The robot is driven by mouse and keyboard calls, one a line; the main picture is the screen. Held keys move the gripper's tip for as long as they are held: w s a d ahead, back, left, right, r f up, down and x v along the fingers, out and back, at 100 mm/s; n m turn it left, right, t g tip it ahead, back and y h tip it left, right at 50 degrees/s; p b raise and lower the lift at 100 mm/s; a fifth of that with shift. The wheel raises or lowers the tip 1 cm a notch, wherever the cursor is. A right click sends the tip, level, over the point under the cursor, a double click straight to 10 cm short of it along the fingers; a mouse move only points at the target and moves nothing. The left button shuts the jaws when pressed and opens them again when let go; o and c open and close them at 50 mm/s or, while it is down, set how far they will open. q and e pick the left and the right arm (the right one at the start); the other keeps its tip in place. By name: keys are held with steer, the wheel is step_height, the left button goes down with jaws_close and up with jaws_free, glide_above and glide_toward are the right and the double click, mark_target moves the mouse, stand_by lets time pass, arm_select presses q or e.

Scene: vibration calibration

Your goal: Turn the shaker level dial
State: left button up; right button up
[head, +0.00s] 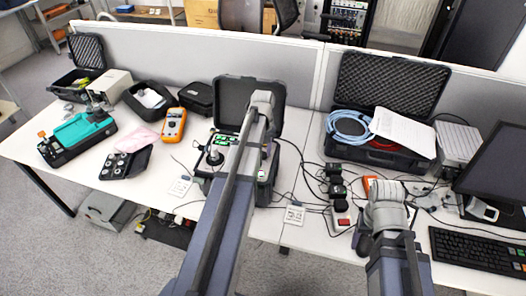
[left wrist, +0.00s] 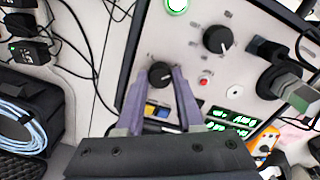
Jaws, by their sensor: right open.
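The shaker case (head: 226,185) stands open on the table in the head view, its dark lid raised behind it. In the left wrist view its grey panel (left wrist: 190,60) carries one black dial (left wrist: 160,73) between my fingers and a larger black dial (left wrist: 217,39) up and to the right. The labels are too small to read. My left gripper (left wrist: 158,76) is open, with one finger on each side of the nearer dial; contact cannot be made out. In the head view my left arm hides much of the panel. My right gripper (head: 362,238) is open and empty near the table's front edge.
An open case with blue cable (head: 349,128) stands right of the shaker case. Black adapters and cables (head: 338,190) lie between. A yellow meter (head: 173,126) lies left.

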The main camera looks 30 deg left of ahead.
mark_target(263, 154)
arm_select(q)
steer(key=o, duration=0.5)
steer(key=shift+r, duration=0.1)
step_height(263, 154, up, 8)
steer(key=p, duration=0.8)
steer(key=shift+f, duration=0.2)
steer(key=s+d+m, duration=0.4)
steer(key=s+d, duration=0.1)
steer(key=d, duration=0.5)
steer(key=s+d+f+m+b, duration=0.1)
steer(key=s+d+m, duration=0.3)
steer(key=d, duration=0.6)
steer(key=s+d+m+y, duration=0.1)
steer(key=s+d+m, duration=0.3)
steer(key=s+d, duration=0.3)
steer(key=shift+s+d+f+b, duration=0.1)
steer(key=shift+s+d+b, duration=0.1)
steer(key=shift+d, duration=0.75)
steer(key=shift+s+d+f+b, duration=0.1)
steer(key=shift+d+b, duration=0.05)
steer(key=shift+d, duration=0.8)
